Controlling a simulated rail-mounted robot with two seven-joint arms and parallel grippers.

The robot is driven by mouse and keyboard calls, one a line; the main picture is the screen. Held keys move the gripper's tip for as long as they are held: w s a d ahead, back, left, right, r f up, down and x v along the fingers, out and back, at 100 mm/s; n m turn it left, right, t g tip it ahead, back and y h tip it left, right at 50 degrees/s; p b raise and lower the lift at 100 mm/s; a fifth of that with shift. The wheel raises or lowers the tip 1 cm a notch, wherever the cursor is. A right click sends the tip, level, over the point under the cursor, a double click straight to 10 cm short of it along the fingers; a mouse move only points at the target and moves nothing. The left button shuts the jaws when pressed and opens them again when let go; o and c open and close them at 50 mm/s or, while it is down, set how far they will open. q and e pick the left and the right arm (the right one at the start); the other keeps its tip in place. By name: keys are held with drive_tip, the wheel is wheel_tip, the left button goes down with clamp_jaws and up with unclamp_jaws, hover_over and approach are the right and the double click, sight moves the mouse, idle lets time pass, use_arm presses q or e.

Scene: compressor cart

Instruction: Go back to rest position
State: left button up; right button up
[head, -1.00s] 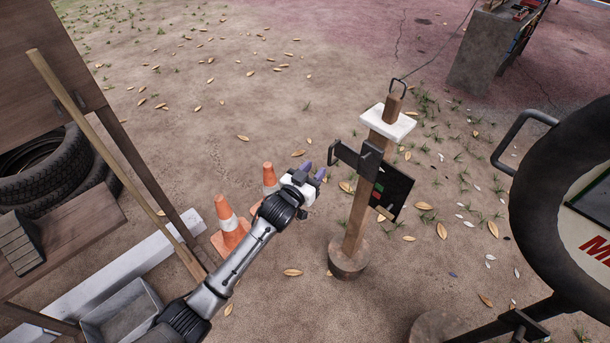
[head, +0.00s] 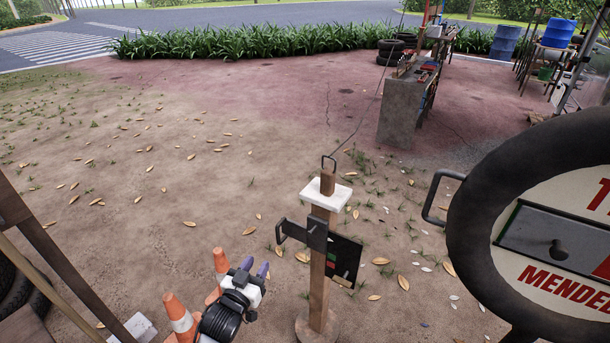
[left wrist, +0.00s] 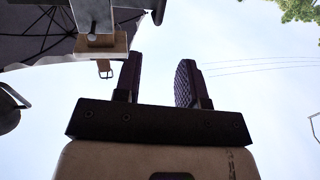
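My left gripper (head: 256,268) is at the lower middle of the head view, beside a wooden post (head: 320,275) and apart from it. In the left wrist view its two dark fingers (left wrist: 158,85) stand apart with nothing between them, only sky behind. The post carries a white block (head: 326,193) near its top and a black panel (head: 343,260) with a small green and red mark. My right gripper is not in view.
Two traffic cones (head: 179,318) stand just left of my left gripper. A large round black-rimmed sign (head: 540,200) with red letters fills the right side. A wooden frame (head: 50,260) stands at the left. Leaf-strewn ground beyond is open.

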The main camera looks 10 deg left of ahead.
use_arm(q)
drive_tip(key=s+d+g+y+p, duration=0.2)
drive_tip(key=s+g+p, duration=1.1)
drive_tip(key=s, duration=2.9)
wheel_tip(320, 180, up, 37)
drive_tip(key=w+g+p, duration=0.1)
drive_tip(key=p, duration=3.5)
drive_tip(key=shift+d+m, duration=0.15)
drive_tip(key=shift+m, duration=0.15)
